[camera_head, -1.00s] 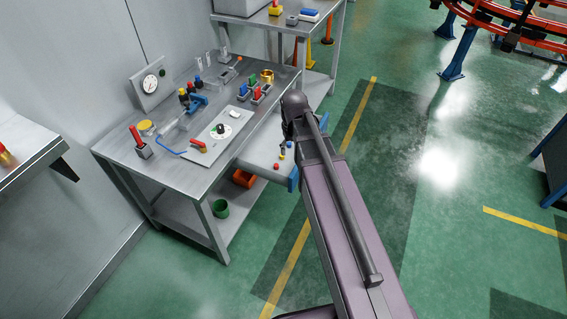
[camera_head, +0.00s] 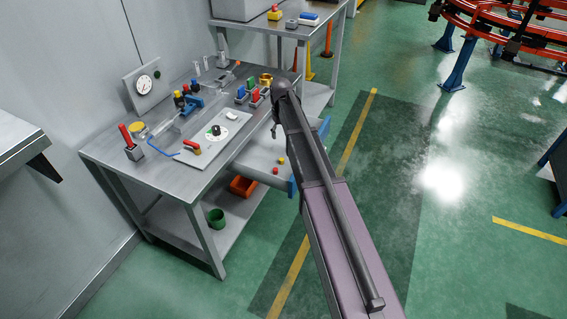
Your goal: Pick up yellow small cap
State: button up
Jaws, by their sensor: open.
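A small yellow cap (camera_head: 281,160) lies on the pulled-out grey drawer (camera_head: 255,160) at the right side of the workbench. A small red cap (camera_head: 275,170) lies just in front of it. My gripper (camera_head: 274,133) hangs at the end of my arm, small and dark in this view. It appears above the back part of the drawer, apart from the yellow cap and behind it in the picture. It is open, with nothing seen between its fingers. My arm hides part of the drawer's right side.
The workbench (camera_head: 180,172) holds a panel with a dial (camera_head: 216,130), a gauge (camera_head: 144,84), a red-handled tool (camera_head: 132,150) and several coloured parts. An orange bin (camera_head: 242,186) and a green cup (camera_head: 216,218) stand on the lower shelf. Open green floor lies to the right.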

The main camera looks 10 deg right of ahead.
jog(key=shift+f, duration=0.1)
jog(key=b, duration=0.9)
send_over(282, 159)
notch_tip(282, 159, down, 8)
jog(key=shift+a+f, duration=0.1)
jog(key=shift+f, duration=0.15)
jog(key=shift+f+b, duration=2.4)
jog(key=shift+f, duration=0.2)
jog(key=c, duration=0.8)
